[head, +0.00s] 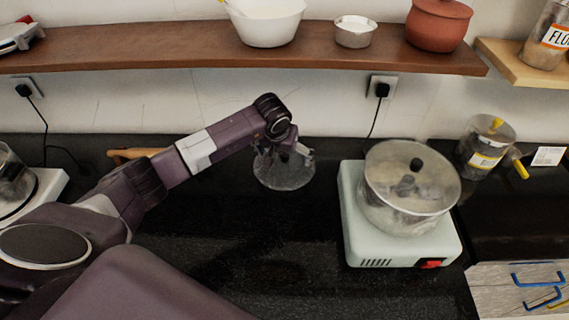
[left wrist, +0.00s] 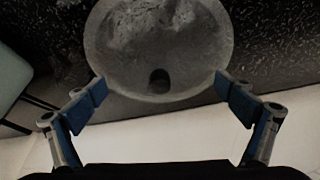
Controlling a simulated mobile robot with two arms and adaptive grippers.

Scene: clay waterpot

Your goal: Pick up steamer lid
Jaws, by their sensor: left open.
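A round, see-through lid (head: 284,178) with a dark knob lies on the dark counter, left of the hot plate. My left gripper (head: 284,154) is above it, pointing down, and hides part of it. My right gripper is not in view.
A pot (head: 405,213) with a see-through lid and black knob stands on a pale hot plate (head: 357,250) to the right. A jar (head: 484,150) stands behind it. A wooden shelf (head: 180,58) runs above. The counter in front of the lid is clear.

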